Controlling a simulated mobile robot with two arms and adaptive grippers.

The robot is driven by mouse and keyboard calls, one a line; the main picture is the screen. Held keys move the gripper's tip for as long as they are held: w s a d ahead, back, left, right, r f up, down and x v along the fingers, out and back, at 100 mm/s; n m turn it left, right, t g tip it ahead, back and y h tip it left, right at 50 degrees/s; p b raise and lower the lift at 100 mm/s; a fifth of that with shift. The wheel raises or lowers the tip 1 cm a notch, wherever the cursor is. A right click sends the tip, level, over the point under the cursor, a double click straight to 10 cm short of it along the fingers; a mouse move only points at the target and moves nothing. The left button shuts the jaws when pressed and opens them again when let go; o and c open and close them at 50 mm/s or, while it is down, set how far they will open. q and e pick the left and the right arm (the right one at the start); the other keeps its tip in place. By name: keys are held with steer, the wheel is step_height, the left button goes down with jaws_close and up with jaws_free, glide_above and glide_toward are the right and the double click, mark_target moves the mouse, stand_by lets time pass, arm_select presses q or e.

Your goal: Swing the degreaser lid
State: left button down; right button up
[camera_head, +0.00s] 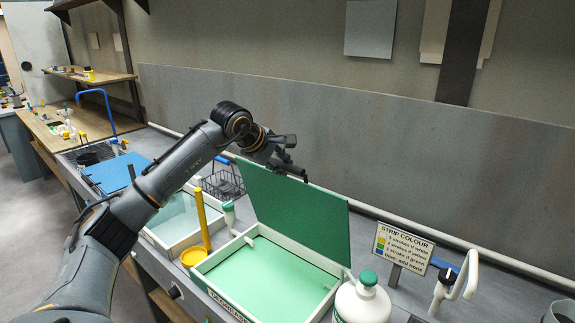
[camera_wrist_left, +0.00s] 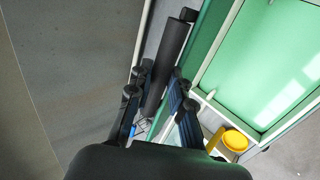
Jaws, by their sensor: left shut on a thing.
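The green degreaser lid (camera_head: 295,215) stands raised, tilted up along the back of the white-rimmed degreaser tank (camera_head: 212,265), which holds green liquid. In the left wrist view the lid (camera_wrist_left: 203,45) shows as a narrow green strip beside the tank (camera_wrist_left: 235,20). My left gripper (camera_head: 288,168) is at the lid's upper left edge. Its fingers (camera_wrist_left: 155,97) are shut on a dark bar-shaped handle (camera_wrist_left: 170,55) along that edge. The exact finger contact is partly hidden by the gripper. My right gripper is not in view.
A white bottle with a green cap (camera_head: 362,300) is at front right, near a strip-colour sign (camera_head: 402,247). A wire basket (camera_head: 222,184) sits behind. A grey wall panel (camera_head: 380,140) backs the bench.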

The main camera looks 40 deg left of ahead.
arm_select(q)
steer(key=s+b, duration=0.1)
steer(key=s+f+b, duration=0.1)
steer(key=s, duration=0.1)
steer(key=s+f+b, duration=0.1)
steer(key=shift+s, duration=0.3)
steer(key=s+f+b, duration=0.4)
steer(key=s+b, duration=0.2)
steer(key=b, duration=0.2)
steer(key=shift+s+a, duration=0.3)
steer(key=shift+s, duration=0.1)
